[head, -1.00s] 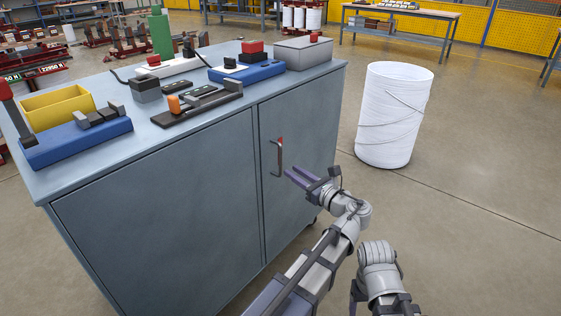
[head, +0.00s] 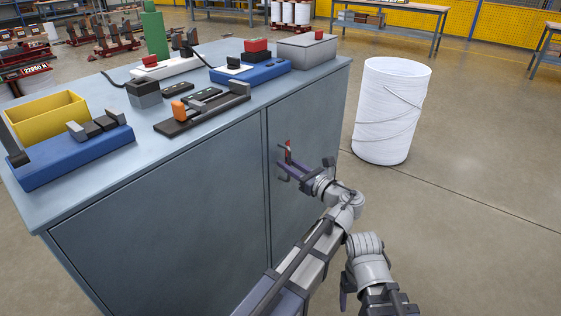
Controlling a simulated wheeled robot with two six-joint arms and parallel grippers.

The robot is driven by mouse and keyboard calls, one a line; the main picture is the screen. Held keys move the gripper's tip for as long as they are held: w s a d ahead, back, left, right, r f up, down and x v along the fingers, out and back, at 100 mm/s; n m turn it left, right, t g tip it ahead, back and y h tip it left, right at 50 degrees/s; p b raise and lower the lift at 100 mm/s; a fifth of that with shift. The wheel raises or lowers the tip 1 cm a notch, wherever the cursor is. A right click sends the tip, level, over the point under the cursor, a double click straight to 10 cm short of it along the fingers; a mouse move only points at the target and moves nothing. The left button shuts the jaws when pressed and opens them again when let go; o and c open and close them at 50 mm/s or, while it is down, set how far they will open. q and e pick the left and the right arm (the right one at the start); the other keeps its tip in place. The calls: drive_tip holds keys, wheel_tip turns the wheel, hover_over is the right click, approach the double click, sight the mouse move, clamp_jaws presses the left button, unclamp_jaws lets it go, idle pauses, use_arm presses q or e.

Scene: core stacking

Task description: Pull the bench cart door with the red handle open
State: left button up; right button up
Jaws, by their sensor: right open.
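The grey bench cart (head: 165,215) has a narrow door (head: 312,125) on its right side. The door lies flush with the cart front. Its upright handle has a red top (head: 288,147), and its lower part is mostly hidden by my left gripper (head: 283,170). The purple fingers of my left gripper overlap the handle in the picture; whether they grip it I cannot tell. My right gripper (head: 346,288) shows only partly, as dark parts low in the picture, away from the cart and open.
The cart top holds a yellow bin (head: 48,118), blue fixtures (head: 250,72), a grey box (head: 307,46) and other small tools. A white ribbed drum (head: 392,110) stands on the floor right of the cart.

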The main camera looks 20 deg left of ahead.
use_arm(q)
clamp_jaws()
idle(1.4)
